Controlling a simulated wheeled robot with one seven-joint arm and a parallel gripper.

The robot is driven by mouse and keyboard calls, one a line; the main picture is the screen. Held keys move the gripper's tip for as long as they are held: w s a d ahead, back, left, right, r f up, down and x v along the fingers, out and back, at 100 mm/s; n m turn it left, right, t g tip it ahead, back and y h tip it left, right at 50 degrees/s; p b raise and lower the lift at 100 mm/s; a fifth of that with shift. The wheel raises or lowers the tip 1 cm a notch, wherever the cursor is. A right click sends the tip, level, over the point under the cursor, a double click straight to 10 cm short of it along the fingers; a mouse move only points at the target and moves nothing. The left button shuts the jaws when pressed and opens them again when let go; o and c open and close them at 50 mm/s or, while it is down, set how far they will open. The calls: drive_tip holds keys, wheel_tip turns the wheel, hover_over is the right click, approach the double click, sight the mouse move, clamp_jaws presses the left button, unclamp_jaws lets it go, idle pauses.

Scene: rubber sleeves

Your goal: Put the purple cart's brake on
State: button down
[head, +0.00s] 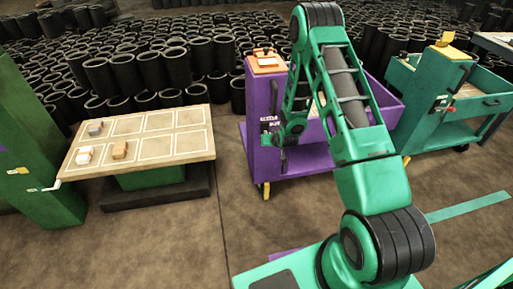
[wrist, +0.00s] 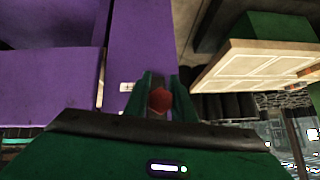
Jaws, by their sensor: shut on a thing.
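The purple cart (head: 259,110) stands in the middle of the head view, its upright end panel facing me. Its purple body also fills the upper left of the wrist view (wrist: 50,85). My gripper (head: 276,138) is at that panel, low on its front face. In the wrist view, my gripper's green fingers (wrist: 159,88) are closed around a dark brake lever with a red end (wrist: 160,101). The lever's lower part is hidden by the fingers, so its exact angle cannot be told. My arm covers part of the cart's tray.
A teal cart (head: 431,75) stands to the right of the purple one. A low table (head: 140,160) with small blocks is at the left, beside a green cabinet (head: 35,140). Many black rubber sleeves (head: 152,70) stand behind. The floor in front is mostly clear.

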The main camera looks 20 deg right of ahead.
drive_tip(key=shift+w+r+g, duration=0.15)
drive_tip(key=shift+r+g, duration=0.35)
drive_tip(key=shift+g, duration=0.1)
drive_tip(key=shift+w+r+g, duration=0.15)
drive_tip(key=shift+r+g, duration=0.3)
drive_tip(key=shift+g, duration=0.15)
drive_tip(key=shift+r, duration=0.1)
drive_tip(key=shift+w+d+r+g, duration=0.1)
drive_tip(key=shift+g, duration=0.2)
drive_tip(key=c, duration=1.5)
unclamp_jaws()
drive_tip(key=v, duration=1)
drive_tip(key=shift+s+d+r, duration=0.1)
drive_tip(key=shift+s+r, duration=0.1)
